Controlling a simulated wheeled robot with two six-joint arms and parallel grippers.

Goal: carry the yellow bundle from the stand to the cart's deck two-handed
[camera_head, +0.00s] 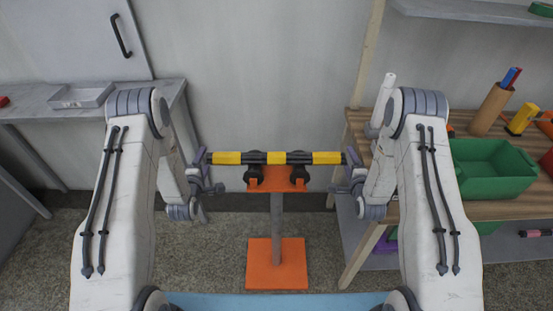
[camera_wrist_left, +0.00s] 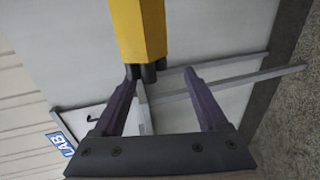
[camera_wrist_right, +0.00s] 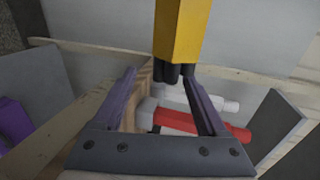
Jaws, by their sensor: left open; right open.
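The yellow bundle (camera_head: 276,158), yellow sleeves around dark strands, lies level across two black supports on the orange stand (camera_head: 277,250). My left gripper (camera_head: 207,180) is open at the bundle's left end. In the left wrist view, the bundle's yellow end (camera_wrist_left: 138,30) and dark strand tips sit near the fingertips, closer to the left finger. My right gripper (camera_head: 349,178) is open at the right end. In the right wrist view, the yellow end (camera_wrist_right: 181,30) reaches near the fingertips, closer to the right finger. I cannot tell whether either gripper touches it.
A light blue surface (camera_head: 275,301) shows at the bottom edge; I cannot tell if it is the cart's deck. A wooden bench with a green bin (camera_head: 492,165) stands at right. A grey table with a tray (camera_head: 82,96) stands at left. A wall is behind the stand.

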